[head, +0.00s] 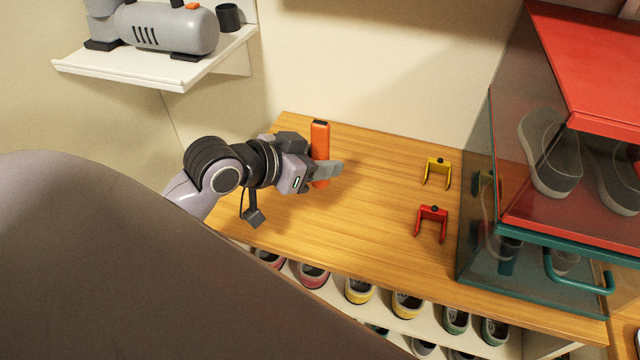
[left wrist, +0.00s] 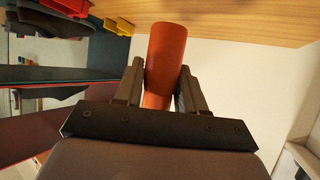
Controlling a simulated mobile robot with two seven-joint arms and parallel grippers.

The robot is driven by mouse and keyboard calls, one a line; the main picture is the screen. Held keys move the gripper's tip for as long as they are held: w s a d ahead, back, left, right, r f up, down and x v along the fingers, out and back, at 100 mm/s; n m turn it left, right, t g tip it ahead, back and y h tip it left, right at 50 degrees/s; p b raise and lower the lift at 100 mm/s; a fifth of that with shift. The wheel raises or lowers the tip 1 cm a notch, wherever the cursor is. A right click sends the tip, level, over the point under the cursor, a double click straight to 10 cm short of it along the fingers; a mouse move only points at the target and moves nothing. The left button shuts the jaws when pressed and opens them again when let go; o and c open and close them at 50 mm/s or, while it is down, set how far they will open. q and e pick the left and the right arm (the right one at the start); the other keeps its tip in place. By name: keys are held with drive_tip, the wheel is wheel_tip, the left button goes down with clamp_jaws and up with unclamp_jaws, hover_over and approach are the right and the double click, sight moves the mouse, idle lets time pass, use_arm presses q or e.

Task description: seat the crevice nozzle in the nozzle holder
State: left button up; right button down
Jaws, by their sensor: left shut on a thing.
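The crevice nozzle (head: 320,138) is a long orange piece with a dark top end. It is upright over the left part of the wooden top, and I cannot tell whether its lower end touches the wood. My left gripper (head: 325,170) is shut on it from the side. In the left wrist view the nozzle (left wrist: 165,60) sits between the two fingers. A dark round cup (head: 228,17) on the white wall shelf looks like the nozzle holder; it is up and left of the gripper, apart from the nozzle. My right gripper is out of view.
A grey machine (head: 170,27) with an orange button stands on the white shelf (head: 150,70). A yellow clip (head: 438,163) and a red clip (head: 432,211) are on the wooden top (head: 370,215). Glass-sided shoe boxes (head: 520,150) stand at right. Shoes fill cubbies below.

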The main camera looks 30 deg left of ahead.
sight(320, 183)
use_arm(q)
drive_tip(key=shift+f+b, duration=0.35)
drive_tip(key=shift+f, duration=2.25)
drive_tip(key=shift+f, duration=0.2)
drive_tip(key=o, duration=1)
drive_tip(key=shift+o, duration=0.2)
drive_tip(key=shift+r, duration=0.1)
